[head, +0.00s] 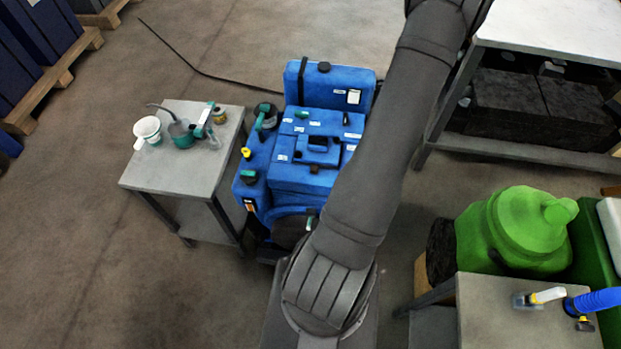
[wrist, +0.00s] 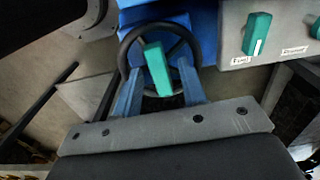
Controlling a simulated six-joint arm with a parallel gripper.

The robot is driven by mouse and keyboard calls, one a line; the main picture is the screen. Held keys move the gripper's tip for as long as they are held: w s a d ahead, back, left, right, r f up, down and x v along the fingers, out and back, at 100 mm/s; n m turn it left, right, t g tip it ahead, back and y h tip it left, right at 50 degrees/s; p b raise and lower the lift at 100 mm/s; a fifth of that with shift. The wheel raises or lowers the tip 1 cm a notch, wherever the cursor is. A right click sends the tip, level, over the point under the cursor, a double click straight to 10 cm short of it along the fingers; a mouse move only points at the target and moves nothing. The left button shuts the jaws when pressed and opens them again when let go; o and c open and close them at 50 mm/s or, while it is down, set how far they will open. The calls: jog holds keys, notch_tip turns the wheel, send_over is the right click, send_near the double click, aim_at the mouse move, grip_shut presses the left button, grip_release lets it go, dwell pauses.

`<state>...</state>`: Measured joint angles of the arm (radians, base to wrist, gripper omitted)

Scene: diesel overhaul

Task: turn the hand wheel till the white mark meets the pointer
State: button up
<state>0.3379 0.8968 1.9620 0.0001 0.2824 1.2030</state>
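The hand wheel (wrist: 124,50) is a dark ring with spokes in the upper middle of the wrist view, in front of blue machinery. A teal bar (wrist: 157,68) stands across its middle. My gripper (wrist: 160,82) points at the wheel, with one finger on each side of the bar. The fingers are apart, with gaps to the bar, so it looks open. Whether the fingertips touch the wheel I cannot tell. I make out no white mark on the rim and no pointer. In the head view the blue engine (head: 318,150) stands behind my arm, which hides its right side.
Right of the wheel, a grey panel (wrist: 232,22) carries a teal lever (wrist: 257,33) labelled Fuel, with a white line, and another teal lever. In the head view, a side table (head: 150,178) with containers stands left of the engine, and a green drum (head: 515,235) stands right.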

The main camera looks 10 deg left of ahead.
jog(key=shift+r, duration=2.75)
jog(key=shift+r, duration=2)
jog(key=shift+r, duration=1)
dwell(0.3)
jog(key=shift+f, duration=1)
dwell(1.0)
